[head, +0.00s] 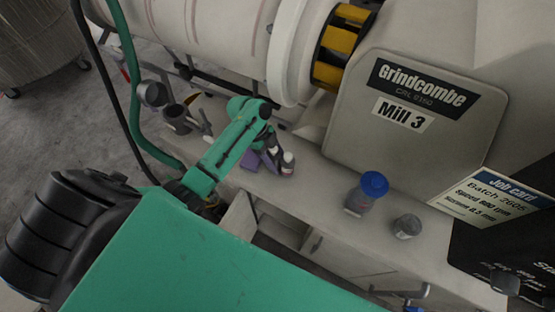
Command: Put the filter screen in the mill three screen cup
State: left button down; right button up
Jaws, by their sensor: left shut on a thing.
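Mill 3 (420,105), a pale machine with a name plate, fills the upper right. My left gripper (268,143) is at the end of the green arm, over the bench near its back edge, in front of the mill's drum. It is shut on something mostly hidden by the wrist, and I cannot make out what. A grey round cup (151,93) and a dark cup-like vessel (176,119) are left of the gripper; I cannot tell whether either is the screen cup. I cannot clearly identify the filter screen. My right gripper is not in view.
A purple item (250,160) and a small white-capped bottle (287,163) are close to the gripper. A blue-capped jar (366,192) and a small grey jar (407,226) stand on the bench (325,180). A green hose (130,75) hangs at left.

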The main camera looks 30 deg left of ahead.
pick_arm(q)
jog(key=shift+c, duration=1.2)
grip_release()
jog(key=b+v, duration=0.1)
jog(key=v, duration=1.1)
jog(key=shift+w+d+r+b, duration=0.1)
jog(key=shift+r+b, duration=0.15)
jog(key=shift+b, duration=0.05)
jog(key=shift+c, duration=1.4)
notch_tip(320, 180, up, 10)
jog(key=m+y, duration=0.6)
jog(key=m, duration=0.3)
send_over(274, 154)
jog(key=w, duration=0.2)
jog(key=shift+t, duration=0.3)
jog(key=f+p, duration=0.1)
jog(key=f, duration=0.3)
jog(key=f+p, duration=0.1)
jog(key=f, duration=0.4)
jog(key=s+a+f+p, duration=0.1)
jog(key=f+p, duration=0.1)
jog(key=f, duration=0.3)
jog(key=shift+f, duration=0.15)
jog(key=shift+w+f, duration=0.1)
jog(key=shift+f, duration=0.05)
